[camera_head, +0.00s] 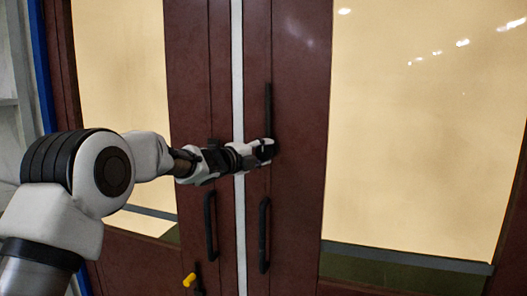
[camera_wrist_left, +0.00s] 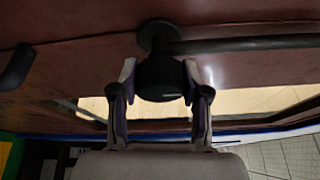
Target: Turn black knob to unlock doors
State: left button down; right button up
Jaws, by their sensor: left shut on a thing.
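The black knob (camera_wrist_left: 160,78) sits on a round base on the dark red-brown door (camera_head: 295,100). My left gripper (camera_head: 266,150) reaches it from the left in the head view. In the left wrist view, the gripper's two fingers (camera_wrist_left: 160,90) are on either side of the knob, shut on it. A black rod (camera_head: 268,105) runs straight up the door from the knob; it also shows in the left wrist view (camera_wrist_left: 245,44), running to the right. In the head view the gripper hides most of the knob. My right gripper is not in view.
Two black pull handles (camera_head: 264,235) (camera_head: 210,225) stand below my arm, one on each door. A pale strip (camera_head: 238,70) runs between the doors, which look closed. A yellow-topped piece (camera_head: 189,280) is low on the left door. Large glass panes (camera_head: 425,130) flank the frames.

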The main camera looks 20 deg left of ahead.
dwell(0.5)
pick_arm(q)
jog(key=c, duration=0.5)
grip_release()
jog(key=shift+c, duration=0.2)
jog(key=v, duration=1.2)
jog(key=shift+w+d, duration=0.1)
